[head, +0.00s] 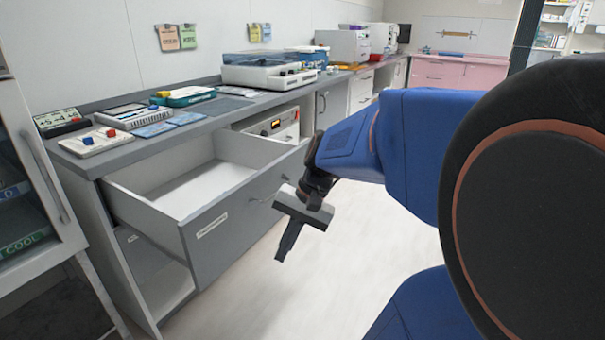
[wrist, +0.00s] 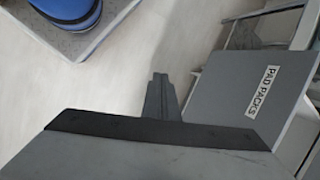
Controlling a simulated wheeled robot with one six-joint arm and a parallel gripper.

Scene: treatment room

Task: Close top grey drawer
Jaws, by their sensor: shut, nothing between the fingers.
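The top grey drawer (head: 224,234) is pulled out from the counter in the head view. Its white inside is empty. Its grey front carries a small white label and a bar handle, partly behind my arm at the right end. In the wrist view the grey front (wrist: 225,98) shows at the right with a label reading "PAD PACKS". My gripper (head: 284,249) is shut and empty, in front of the drawer front and near its right end, pointing down. The shut fingers also show in the wrist view (wrist: 160,95). The gripper looks apart from the drawer.
The grey counter (head: 150,142) above the drawer bears several devices. An open shelf space (head: 165,290) lies below the drawer. A glass-front cabinet (head: 30,170) stands close at the left. The pale floor (head: 330,250) in front is clear. Pink cabinets (head: 460,75) stand far back.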

